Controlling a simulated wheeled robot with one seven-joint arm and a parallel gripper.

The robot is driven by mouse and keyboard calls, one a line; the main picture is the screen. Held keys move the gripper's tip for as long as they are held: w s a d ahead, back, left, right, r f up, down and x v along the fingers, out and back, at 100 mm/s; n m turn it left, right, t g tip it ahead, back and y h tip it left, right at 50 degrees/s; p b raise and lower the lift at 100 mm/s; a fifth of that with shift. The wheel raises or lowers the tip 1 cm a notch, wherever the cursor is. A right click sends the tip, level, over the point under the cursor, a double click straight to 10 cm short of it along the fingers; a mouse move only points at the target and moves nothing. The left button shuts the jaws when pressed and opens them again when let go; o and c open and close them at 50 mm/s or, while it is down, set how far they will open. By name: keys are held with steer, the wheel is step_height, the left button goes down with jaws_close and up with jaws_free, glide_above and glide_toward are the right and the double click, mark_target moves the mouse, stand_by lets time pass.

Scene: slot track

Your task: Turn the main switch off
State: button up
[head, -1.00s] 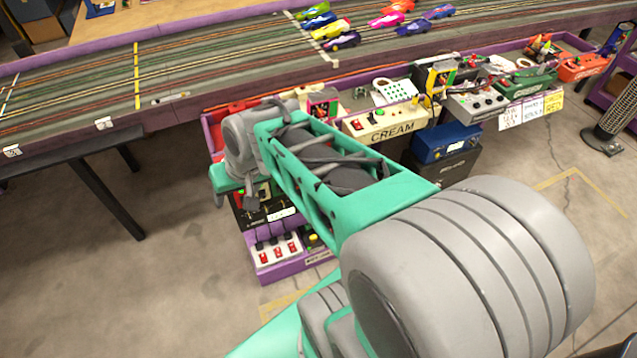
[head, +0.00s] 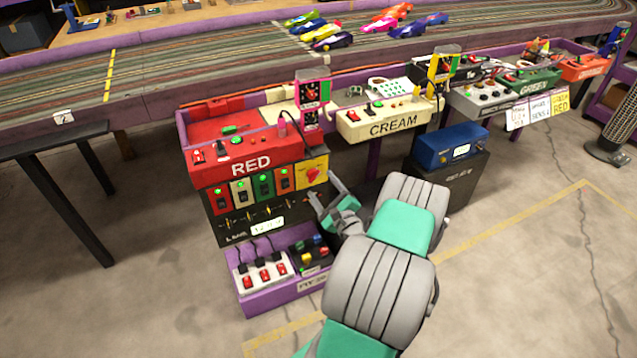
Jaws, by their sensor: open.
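Which position the knob is turned to is too small to tell. My gripper (head: 322,188) is open and empty, its two fingers pointing up and left toward the box. In the picture the fingertips are just below and right of the yellow plate. They do not appear to touch the knob, but the exact gap cannot be told.
Left of the knob are several lit switch plates (head: 264,183). Below is a purple tray (head: 290,297) with a power strip (head: 262,266). The CREAM box (head: 385,122) is above right, and a blue box (head: 450,145) stands on a black one at right.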

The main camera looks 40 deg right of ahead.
mark_target(316, 178)
steer(key=shift+x, duration=1.55)
steer(key=shift+f, duration=0.1)
steer(key=shift+c, duration=0.4)
steer(key=c, duration=1.3)
